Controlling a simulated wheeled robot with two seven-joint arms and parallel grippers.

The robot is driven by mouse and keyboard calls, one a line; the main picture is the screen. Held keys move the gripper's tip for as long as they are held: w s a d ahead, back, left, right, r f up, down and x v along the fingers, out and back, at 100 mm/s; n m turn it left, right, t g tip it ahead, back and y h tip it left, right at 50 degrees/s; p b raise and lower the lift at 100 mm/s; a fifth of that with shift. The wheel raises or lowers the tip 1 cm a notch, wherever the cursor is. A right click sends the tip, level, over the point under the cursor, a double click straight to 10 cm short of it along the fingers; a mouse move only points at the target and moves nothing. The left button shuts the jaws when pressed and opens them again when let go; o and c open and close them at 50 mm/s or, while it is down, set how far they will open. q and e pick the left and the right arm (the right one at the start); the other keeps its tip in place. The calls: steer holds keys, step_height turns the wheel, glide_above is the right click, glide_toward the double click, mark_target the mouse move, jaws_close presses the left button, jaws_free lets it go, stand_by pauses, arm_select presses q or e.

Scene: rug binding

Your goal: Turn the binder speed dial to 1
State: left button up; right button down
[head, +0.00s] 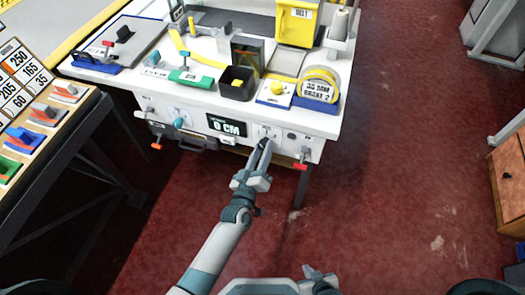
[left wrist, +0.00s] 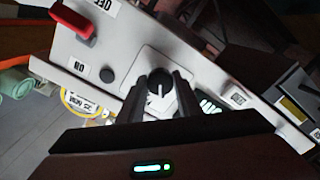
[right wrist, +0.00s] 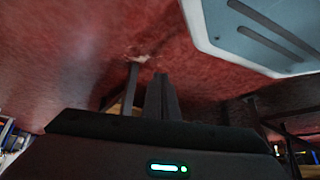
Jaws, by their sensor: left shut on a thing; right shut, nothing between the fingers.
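The speed dial (left wrist: 160,78) is a round black knob with a white pointer line, on a pale square plate (left wrist: 148,59) on the machine's front panel. The pointer runs toward the lower edge of the left wrist view. My left gripper (left wrist: 158,90) is shut on the dial, one finger on each side. In the head view my left gripper (head: 264,143) reaches the front panel just right of the "0 CM" display (head: 226,126) and covers most of the dial. The dial's numbers are not readable. My right gripper (right wrist: 158,92) is shut and empty, low over the floor.
A red lever (left wrist: 73,22) with OFF and ON labels and a black button (left wrist: 107,75) are beside the dial. A yellow tape roll (head: 319,86) marked "BRAID" stands on the white machine table (head: 212,98). The red floor (head: 400,190) to the right is clear.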

arm_select(q)
steer(key=n, duration=0.2)
steer(key=shift+n, duration=0.4)
arm_select(e)
steer(key=shift+w+d+f, duration=0.15)
steer(key=shift+w+d, duration=0.05)
steer(key=shift+d, duration=0.35)
arm_select(q)
steer(key=o, duration=1)
steer(key=shift+o, duration=0.2)
arm_select(e)
steer(key=shift+s, duration=0.1)
steer(key=shift+f, duration=0.1)
